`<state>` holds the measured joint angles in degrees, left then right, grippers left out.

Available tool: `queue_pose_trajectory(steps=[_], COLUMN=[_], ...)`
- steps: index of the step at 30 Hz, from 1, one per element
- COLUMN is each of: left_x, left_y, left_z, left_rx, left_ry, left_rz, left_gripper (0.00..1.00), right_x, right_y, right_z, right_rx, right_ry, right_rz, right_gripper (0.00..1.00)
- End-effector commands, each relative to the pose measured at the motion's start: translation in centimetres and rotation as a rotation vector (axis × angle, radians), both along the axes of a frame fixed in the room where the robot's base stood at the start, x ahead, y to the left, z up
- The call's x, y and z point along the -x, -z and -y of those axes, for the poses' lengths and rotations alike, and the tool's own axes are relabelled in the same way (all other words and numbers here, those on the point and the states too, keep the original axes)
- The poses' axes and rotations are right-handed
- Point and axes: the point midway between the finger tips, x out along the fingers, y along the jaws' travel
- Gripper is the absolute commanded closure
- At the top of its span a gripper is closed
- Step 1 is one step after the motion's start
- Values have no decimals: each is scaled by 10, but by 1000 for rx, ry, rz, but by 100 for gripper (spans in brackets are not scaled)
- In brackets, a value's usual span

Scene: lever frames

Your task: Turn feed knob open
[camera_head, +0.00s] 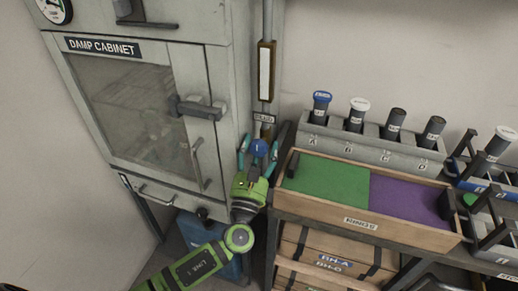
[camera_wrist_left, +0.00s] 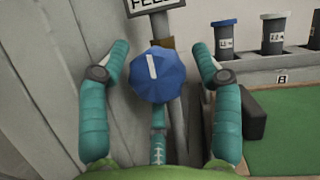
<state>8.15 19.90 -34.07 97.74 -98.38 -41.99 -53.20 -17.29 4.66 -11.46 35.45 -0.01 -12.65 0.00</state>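The feed knob is a blue faceted knob (camera_head: 259,148) with a white line on its face. It sits on the vertical pipe right of the damp cabinet, under a small sign (camera_head: 264,119). In the left wrist view the knob (camera_wrist_left: 157,75) lies between my left gripper's teal fingers, with gaps on both sides. Its white line points nearly straight up, and part of the sign (camera_wrist_left: 152,5) reads "FEE". My left gripper (camera_head: 258,150) is open around the knob, not visibly touching it.
The damp cabinet (camera_head: 140,108) with its protruding latch (camera_head: 197,108) stands close on the left. A wooden tray (camera_head: 368,223) with green and purple sections is close on the right. Behind it, a grey rack (camera_head: 370,147) holds several capped dark tubes. A blue container (camera_head: 205,240) stands below.

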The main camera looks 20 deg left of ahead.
Motion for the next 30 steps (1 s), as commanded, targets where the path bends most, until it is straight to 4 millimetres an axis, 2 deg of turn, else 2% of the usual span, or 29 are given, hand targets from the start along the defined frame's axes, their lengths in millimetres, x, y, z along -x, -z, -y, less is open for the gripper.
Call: queue_pose_trajectory(steps=[1, 3, 17, 23, 30], left_x=[0, 0, 1, 1, 1], left_y=[0, 0, 5, 7, 7], left_z=[0, 1, 3, 5, 7], left_rx=[0, 0, 52, 174, 392], left_ry=[0, 1, 6, 8, 9], left_rz=[0, -1, -11, -17, -27], left_gripper=[64, 86, 86, 86, 86], right_x=[-1, -2, -3, -3, -3], right_y=[0, 0, 6, 16, 27], right_z=[0, 0, 0, 0, -1], right_rx=[0, 0, 0, -1, -1], right_ry=[0, 0, 0, 0, 1], right_rz=[1, 3, 5, 5, 5], right_gripper=[60, 60, 60, 60, 60])
